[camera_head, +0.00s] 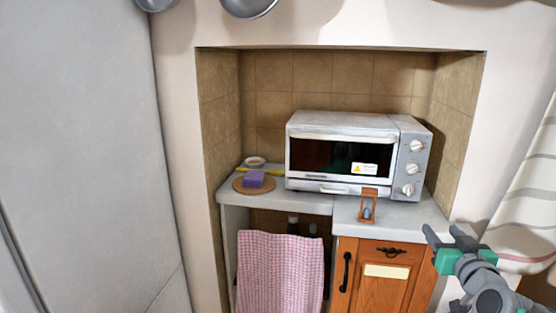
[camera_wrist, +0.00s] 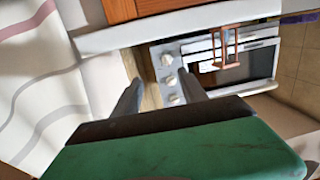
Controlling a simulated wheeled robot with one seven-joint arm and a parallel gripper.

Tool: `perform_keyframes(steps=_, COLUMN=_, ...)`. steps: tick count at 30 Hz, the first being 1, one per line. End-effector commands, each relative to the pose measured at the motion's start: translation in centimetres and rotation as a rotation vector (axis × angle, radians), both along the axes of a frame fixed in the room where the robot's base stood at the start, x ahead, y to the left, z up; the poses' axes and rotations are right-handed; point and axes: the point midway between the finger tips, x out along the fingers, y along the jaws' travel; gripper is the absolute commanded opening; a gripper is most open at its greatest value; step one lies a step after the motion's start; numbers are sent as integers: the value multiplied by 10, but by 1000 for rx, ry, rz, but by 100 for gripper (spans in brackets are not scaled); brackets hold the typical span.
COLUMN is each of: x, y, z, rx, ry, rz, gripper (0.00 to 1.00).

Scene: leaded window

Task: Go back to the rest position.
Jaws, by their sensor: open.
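My gripper (camera_head: 445,232) is at the lower right in the head view, in front of the counter's right end. Its two grey fingers are spread apart with nothing between them. In the wrist view the fingers of my gripper (camera_wrist: 160,76) point toward the oven knobs, which appear beyond them. The gripper touches nothing that I can make out. The rest position itself has no visible mark.
A toaster oven (camera_head: 340,124) stands on the counter (camera_head: 400,220) in a tiled niche. A small brown-framed sand timer (camera_head: 369,191) stands before it. A curtain (camera_head: 528,215) hangs at right.

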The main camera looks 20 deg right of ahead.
Motion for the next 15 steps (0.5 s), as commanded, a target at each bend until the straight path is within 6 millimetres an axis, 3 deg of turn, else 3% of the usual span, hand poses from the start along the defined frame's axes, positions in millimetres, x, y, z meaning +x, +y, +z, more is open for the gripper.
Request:
perform_keyframes(steps=8, x=51, y=62, z=-3, rx=72, ry=146, rz=126, gripper=50)
perform_keyframes(steps=11, x=71, y=99, z=-8, rx=111, ry=232, rz=189, gripper=50)
perform_keyframes(steps=15, x=92, y=172, z=-12, rx=170, ry=402, rz=291, gripper=50)
